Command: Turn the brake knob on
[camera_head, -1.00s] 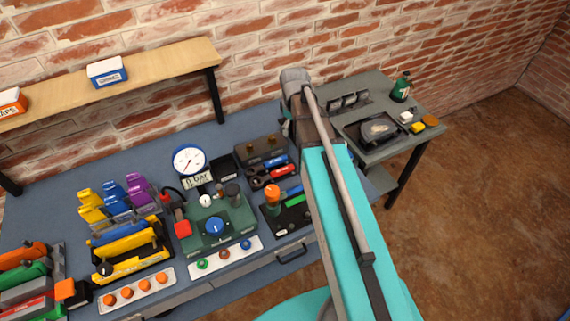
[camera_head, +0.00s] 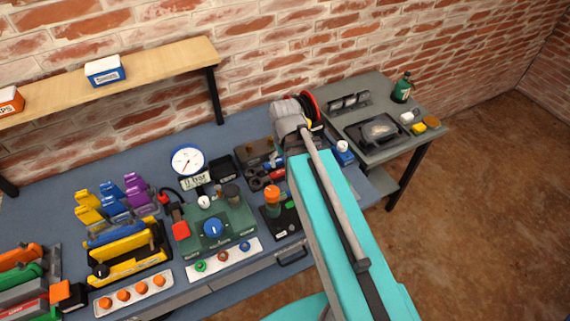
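No knob carries a label I can read as brake, so I cannot tell which one it is. A green test unit (camera_head: 232,218) with a blue knob (camera_head: 213,228) on its front stands on the bench. The blue knob has a white pointer mark. A yellow device (camera_head: 128,258) to its left has a black knob (camera_head: 101,270) at its front corner. My arm reaches over the right part of the bench, and its grey wrist is near the back wall. My gripper's fingers do not show; the wrist hides that area.
A pressure gauge (camera_head: 187,161) stands behind the green unit. An orange-topped tool (camera_head: 272,197) stands to its right. A red and black round thing (camera_head: 311,105) shows beside my wrist. A grey side table (camera_head: 364,104) stands at right. A wooden shelf (camera_head: 150,70) hangs at left.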

